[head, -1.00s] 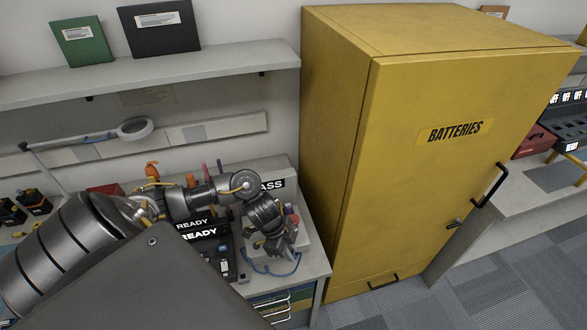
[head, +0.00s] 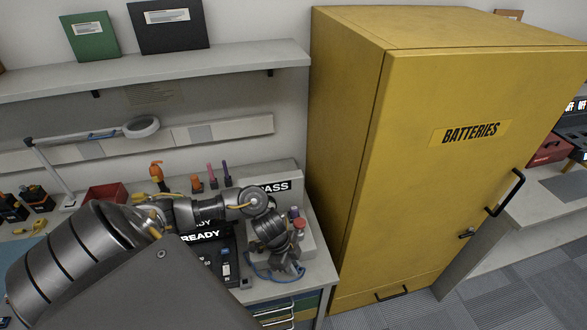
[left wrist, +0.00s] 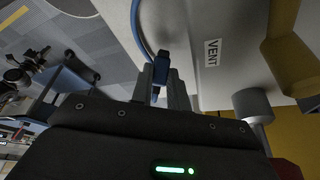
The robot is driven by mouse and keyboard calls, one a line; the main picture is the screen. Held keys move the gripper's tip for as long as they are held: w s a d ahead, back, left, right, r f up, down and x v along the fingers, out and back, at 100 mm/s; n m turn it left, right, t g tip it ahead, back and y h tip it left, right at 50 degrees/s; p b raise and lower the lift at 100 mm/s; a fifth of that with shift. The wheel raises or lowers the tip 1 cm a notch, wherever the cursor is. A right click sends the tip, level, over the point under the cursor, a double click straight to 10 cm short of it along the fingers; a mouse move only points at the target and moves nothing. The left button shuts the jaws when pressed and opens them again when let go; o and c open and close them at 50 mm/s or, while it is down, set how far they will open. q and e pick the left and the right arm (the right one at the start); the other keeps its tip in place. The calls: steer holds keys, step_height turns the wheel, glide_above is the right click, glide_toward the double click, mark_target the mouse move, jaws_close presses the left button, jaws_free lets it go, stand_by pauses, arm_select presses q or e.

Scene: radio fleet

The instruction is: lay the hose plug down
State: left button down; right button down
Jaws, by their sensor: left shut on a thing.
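My left gripper (head: 292,269) is low over the front right end of the bench, beside the yellow cabinet. In the left wrist view it is shut on the blue hose plug (left wrist: 161,68), which sits between the two dark fingers. A blue hose (left wrist: 137,22) runs up from the plug along a pale surface marked VENT. In the head view the blue hose (head: 262,272) loops beside the gripper at the bench's front edge; the plug itself is too small and hidden to make out there. My right gripper is not in view.
A pale box marked PASS (head: 275,187) stands behind the gripper. A dark unit reading READY (head: 202,235) is left of it, partly behind my arm. The yellow BATTERIES cabinet (head: 345,150) closes off the right side. Drawers (head: 275,312) lie below the bench edge.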

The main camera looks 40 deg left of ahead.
arm_select(q)
steer(key=shift+f, duration=0.3)
steer(key=c, duration=1.3)
jaws_free()
steer(key=shift+r, duration=0.1)
steer(key=v, duration=1)
steer(key=shift+s+a+r, duration=0.1)
steer(key=shift+s+r, duration=0.05)
steer(key=shift+r, duration=0.15)
